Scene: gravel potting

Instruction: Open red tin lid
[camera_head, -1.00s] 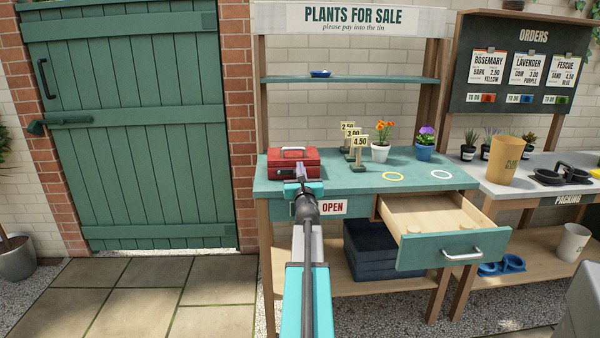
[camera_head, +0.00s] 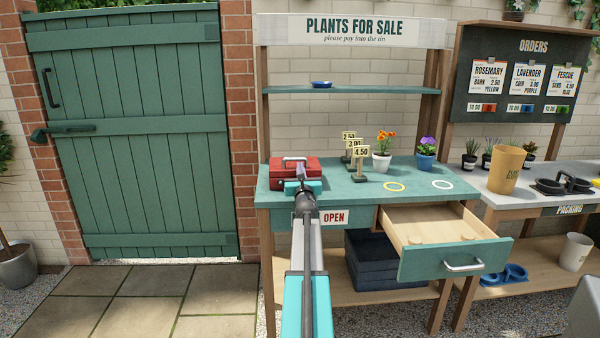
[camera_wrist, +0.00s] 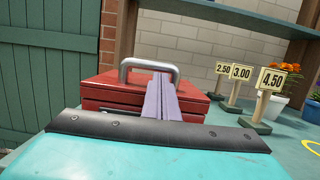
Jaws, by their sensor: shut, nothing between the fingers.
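The red tin (camera_head: 308,169) stands on the left end of the green sales table, with a grey metal handle on its lid. It also shows in the wrist view (camera_wrist: 100,92), where its lid looks closed. My gripper (camera_wrist: 162,82) is shut and empty. Its fingertips are in front of the tin, close to the lid's front edge and just below the handle (camera_wrist: 149,66). I cannot tell whether they touch the tin. In the head view my arm hides the tin's front.
Price signs (camera_head: 358,160) stand right of the tin, then an orange-flowered pot (camera_head: 381,161) and a purple-flowered pot (camera_head: 426,160). An open drawer (camera_head: 455,257) juts out at the table's front right. The tabletop around the yellow ring (camera_head: 394,186) is clear.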

